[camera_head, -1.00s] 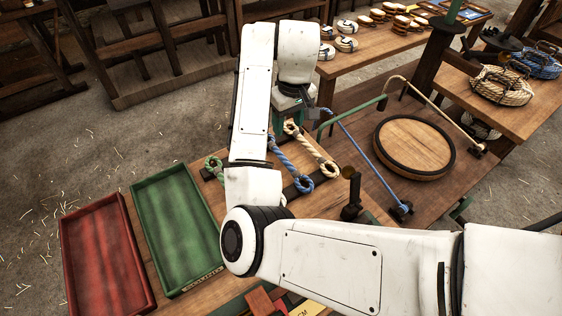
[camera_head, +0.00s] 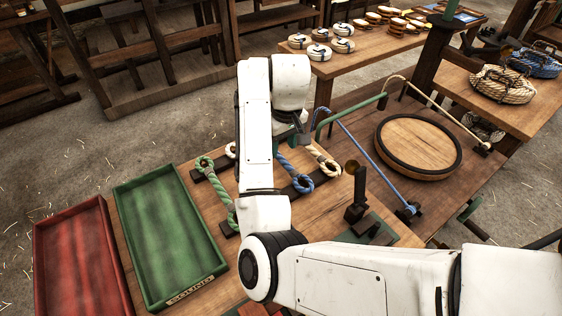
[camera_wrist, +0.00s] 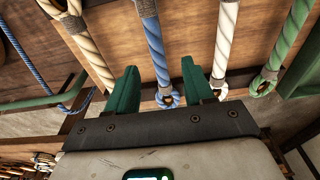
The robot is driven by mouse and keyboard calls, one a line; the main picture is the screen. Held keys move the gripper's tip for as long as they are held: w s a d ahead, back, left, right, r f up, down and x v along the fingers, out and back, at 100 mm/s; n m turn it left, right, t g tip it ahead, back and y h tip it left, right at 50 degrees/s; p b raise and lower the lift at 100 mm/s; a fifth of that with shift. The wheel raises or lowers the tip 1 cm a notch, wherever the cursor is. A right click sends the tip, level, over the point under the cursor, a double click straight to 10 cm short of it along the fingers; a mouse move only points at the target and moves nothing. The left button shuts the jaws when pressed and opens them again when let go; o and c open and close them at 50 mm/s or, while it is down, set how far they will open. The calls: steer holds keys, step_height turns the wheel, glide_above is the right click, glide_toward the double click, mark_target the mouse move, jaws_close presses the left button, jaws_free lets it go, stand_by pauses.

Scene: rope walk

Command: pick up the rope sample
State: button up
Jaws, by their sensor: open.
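Several rope samples lie side by side on a rack on the wooden bench. In the wrist view they are a cream one (camera_wrist: 88,45), a blue one (camera_wrist: 152,40), a white one (camera_wrist: 226,38) and a green one (camera_wrist: 291,38). In the head view, the blue (camera_head: 297,178), cream (camera_head: 322,160) and green (camera_head: 220,190) ropes show; my arm mostly hides the white one. My gripper (camera_wrist: 160,86) is open with green fingers. In the wrist view the blue rope's eye end appears between the fingertips, with nothing gripped. In the head view my gripper is partly hidden.
A green tray (camera_head: 122,213) labelled SOUND and a red tray (camera_head: 46,262) stand left of the rack. A dark upright fitting (camera_head: 357,195) stands to the right. A round wooden disc (camera_head: 418,142) and a tables with coiled ropes (camera_head: 502,84) lie further right.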

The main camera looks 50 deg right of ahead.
steer(key=f, duration=0.3)
steer(key=w+f, duration=0.1)
steer(key=shift+d+f, duration=0.25)
steer(key=shift+f, duration=0.15)
steer(key=shift+s, duration=0.1)
steer(key=shift+c, duration=0.3)
jaws_close()
